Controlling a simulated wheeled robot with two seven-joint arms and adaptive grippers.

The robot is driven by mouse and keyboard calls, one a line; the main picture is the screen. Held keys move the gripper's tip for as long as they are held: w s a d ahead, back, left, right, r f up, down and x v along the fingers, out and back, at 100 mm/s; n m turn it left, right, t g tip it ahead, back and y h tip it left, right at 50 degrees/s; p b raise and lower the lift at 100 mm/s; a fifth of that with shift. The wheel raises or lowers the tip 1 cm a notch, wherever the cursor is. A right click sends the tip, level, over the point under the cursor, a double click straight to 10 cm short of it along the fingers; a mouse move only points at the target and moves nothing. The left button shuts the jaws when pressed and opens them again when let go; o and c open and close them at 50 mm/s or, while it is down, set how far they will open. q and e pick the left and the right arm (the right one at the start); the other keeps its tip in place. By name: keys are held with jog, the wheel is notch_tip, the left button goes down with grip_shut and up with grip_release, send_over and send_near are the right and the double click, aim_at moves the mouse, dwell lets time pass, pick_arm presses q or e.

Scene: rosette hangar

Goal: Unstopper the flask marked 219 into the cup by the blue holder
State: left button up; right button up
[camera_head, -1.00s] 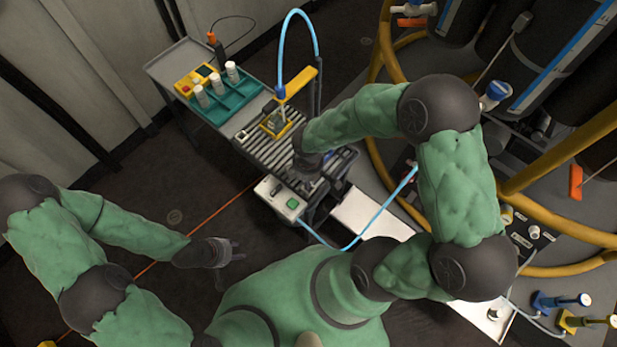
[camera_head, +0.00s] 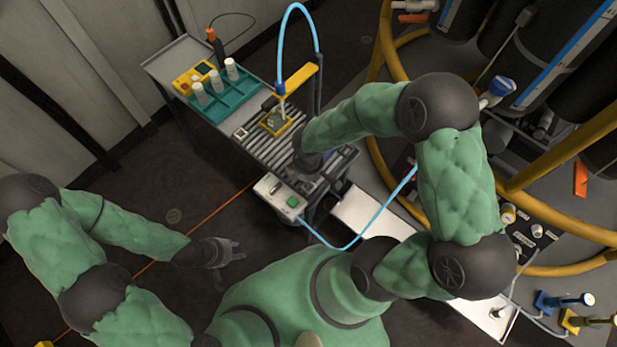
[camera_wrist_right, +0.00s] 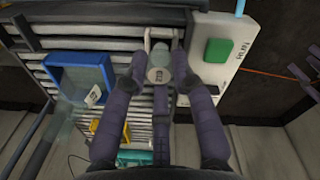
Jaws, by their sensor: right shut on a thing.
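A blue holder (camera_wrist_right: 82,58) is left of the gripper on the slatted rack, with a small white label inside. A pale, squarish frame-like thing (camera_wrist_right: 161,32) shows just beyond the fingertips; I cannot tell whether it is the cup. In the head view my right gripper (camera_head: 308,163) is over the rack, its fingertips unclear. My left gripper (camera_head: 236,250) is open and empty above the floor.
A yellow holder (camera_head: 290,127) stands under a yellow arm with a blue hose (camera_head: 300,12). A teal tray (camera_head: 245,90) with white bottles is at the cart's far end. A box with a green button (camera_head: 292,202) is at its near end.

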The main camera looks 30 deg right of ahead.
jog(key=shift+f+b, duration=0.4)
jog(key=shift+f, duration=0.15)
jog(key=shift+f, duration=0.2)
jog(key=o, duration=0.9)
jog(key=o, duration=0.6)
